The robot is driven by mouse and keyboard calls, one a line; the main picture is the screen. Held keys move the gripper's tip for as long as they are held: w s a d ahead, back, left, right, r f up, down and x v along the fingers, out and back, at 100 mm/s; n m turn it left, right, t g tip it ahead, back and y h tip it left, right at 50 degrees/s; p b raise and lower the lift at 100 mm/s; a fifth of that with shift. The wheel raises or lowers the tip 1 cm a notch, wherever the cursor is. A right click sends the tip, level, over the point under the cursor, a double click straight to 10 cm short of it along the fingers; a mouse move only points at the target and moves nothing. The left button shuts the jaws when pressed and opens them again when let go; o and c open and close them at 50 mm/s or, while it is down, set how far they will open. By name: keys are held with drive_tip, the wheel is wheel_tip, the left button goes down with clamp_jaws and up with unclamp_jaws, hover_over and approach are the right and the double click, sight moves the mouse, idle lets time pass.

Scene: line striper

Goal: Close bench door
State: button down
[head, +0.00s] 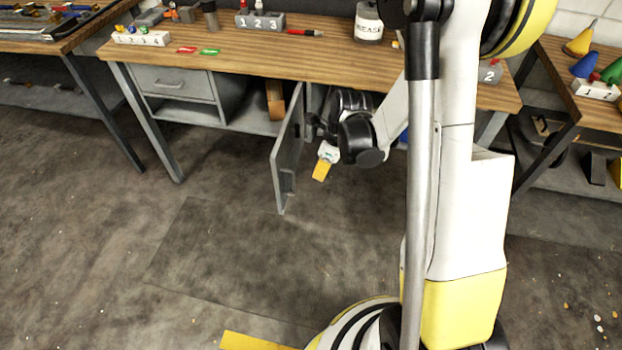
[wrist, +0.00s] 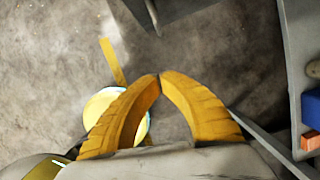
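The bench door (head: 287,155) is a grey panel that stands open, swung out from under the wooden bench toward the camera in the head view. My gripper (head: 321,171) is just right of the door, below bench-top height, with its yellow fingers pointing down. I cannot tell whether it touches the door. In the wrist view my gripper's yellow fingers (wrist: 158,77) meet at the tips with nothing between them. A dark grey panel (wrist: 185,12) shows at the top of that view; I cannot tell whether it is the door. My arm hides part of the compartment.
The workbench (head: 330,66) has a closed drawer (head: 174,84) left of the door. A grey shelf edge (wrist: 293,75) with a blue block (wrist: 312,108) and an orange block (wrist: 311,140) lies at the right of the wrist view. The floor (head: 230,250) in front is clear.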

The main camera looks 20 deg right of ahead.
drive_tip(key=w+a+f+b, duration=0.4)
drive_tip(key=f+b, duration=0.1)
drive_tip(key=f, duration=0.3)
drive_tip(key=shift+w+a+f, duration=0.2)
drive_tip(key=shift+w+f, duration=0.1)
drive_tip(key=shift+f, duration=0.05)
